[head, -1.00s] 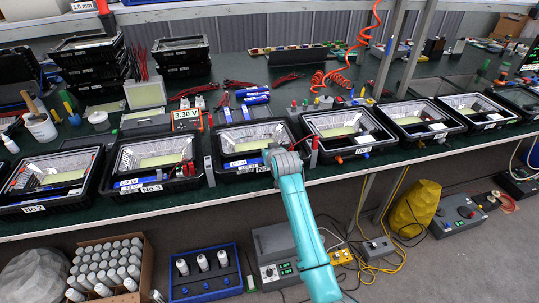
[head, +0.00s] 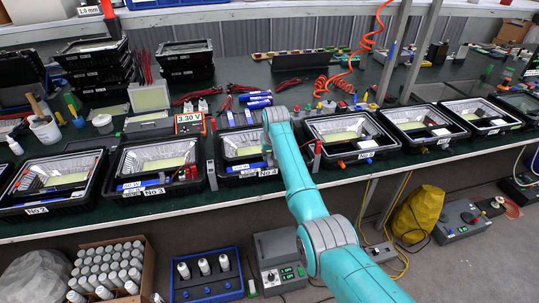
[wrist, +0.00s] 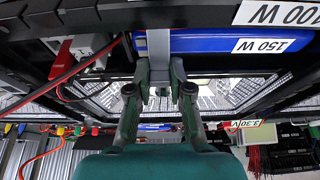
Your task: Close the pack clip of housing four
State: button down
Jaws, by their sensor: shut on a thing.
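Housing four (head: 224,150) is the open black floodlight housing between No.3 and No.5 in the head view, partly covered by my arm. Its blue pack (head: 232,169) lies along the front edge. In the wrist view the blue pack (wrist: 205,41) carries a 150 W label. In the head view my gripper is hidden behind my arm. I cannot tell whether the clip is latched.
Housing three (head: 158,160) stands close on the left and housing five (head: 350,136) on the right. Red and black wires (wrist: 75,75) run beside the clip. A 3.30 V meter (head: 189,124) stands behind on the bench. Orange coiled hose (head: 345,80) hangs at the back.

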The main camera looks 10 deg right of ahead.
jog(key=shift+w+f+g, duration=0.1)
jog(key=shift+g, duration=0.2)
dwell(0.4)
jog(key=c, duration=1)
grip_release()
jog(key=shift+c, duration=0.2)
jog(key=v, duration=1.2)
